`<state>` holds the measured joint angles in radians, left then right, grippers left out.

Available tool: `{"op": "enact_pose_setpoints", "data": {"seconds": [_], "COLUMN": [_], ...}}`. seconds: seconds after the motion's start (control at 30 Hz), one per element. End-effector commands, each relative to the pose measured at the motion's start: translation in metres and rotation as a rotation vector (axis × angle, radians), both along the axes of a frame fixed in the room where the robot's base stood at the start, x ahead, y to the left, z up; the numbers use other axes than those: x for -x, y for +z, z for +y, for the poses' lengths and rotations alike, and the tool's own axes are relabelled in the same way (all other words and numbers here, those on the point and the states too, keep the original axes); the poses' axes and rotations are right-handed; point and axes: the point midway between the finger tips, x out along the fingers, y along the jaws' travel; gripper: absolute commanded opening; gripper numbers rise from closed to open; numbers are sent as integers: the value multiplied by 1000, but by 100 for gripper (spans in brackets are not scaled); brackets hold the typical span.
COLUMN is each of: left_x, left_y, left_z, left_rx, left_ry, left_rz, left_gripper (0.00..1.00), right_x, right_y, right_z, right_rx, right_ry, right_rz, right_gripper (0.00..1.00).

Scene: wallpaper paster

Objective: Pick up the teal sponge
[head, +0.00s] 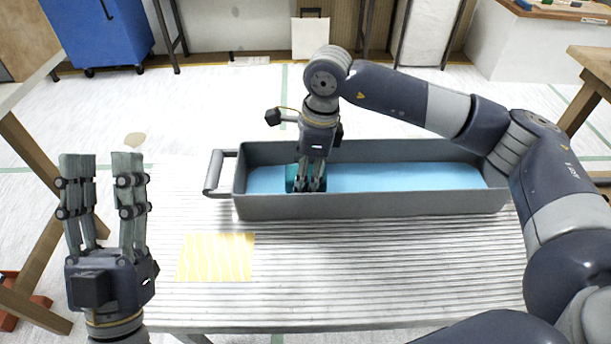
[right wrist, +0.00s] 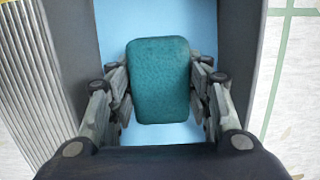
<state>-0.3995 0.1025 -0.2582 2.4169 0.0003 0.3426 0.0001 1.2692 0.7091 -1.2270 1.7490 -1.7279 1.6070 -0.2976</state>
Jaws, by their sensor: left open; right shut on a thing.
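The teal sponge (right wrist: 158,80) is between the fingers of my right gripper (right wrist: 160,95), which is shut on it from both sides in the right wrist view. In the head view the sponge (head: 291,178) is mostly hidden behind the right gripper (head: 310,186), inside the left part of the grey trough (head: 400,207). Light blue liquid or a blue floor (head: 400,178) fills the trough's bottom. I cannot tell whether the sponge touches it. My left gripper (head: 103,165) is open and empty at the left, apart from the trough.
The trough stands on a white ridged table (head: 380,280), with a handle (head: 214,175) at its left end. A yellow patterned sheet (head: 216,257) lies in front of it. The table's front and right are clear. A blue bin (head: 98,32) stands behind on the floor.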

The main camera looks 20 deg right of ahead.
Motion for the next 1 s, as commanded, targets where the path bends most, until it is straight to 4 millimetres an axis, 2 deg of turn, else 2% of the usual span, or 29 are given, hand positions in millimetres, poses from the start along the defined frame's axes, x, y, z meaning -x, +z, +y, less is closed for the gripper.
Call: {"op": "enact_pose_setpoints", "data": {"seconds": [0.03, 0.3, 0.5, 0.7, 1.0], "left_x": [-6, -39, -49, -52, -52], "left_y": [-4, -52, -85, -102, -106], "left_z": [-1, -3, -2, 0, 0], "left_rx": [-14, -99, -143, -165, -170], "left_ry": [3, 18, 27, 31, 32], "left_rz": [45, 341, 505, 587, 604], "left_gripper": [41, 41, 41, 41, 41], "right_x": [0, 0, 0, 0, 0], "right_y": [10, 55, 79, 90, 91], "right_z": [0, 1, 0, 0, 0], "right_rx": [0, -1, -2, -2, -1], "right_ry": [1, 1, 0, 0, 0], "right_rz": [-2, -3, -2, -1, 0], "right_gripper": [26, 26, 26, 26, 26]}}
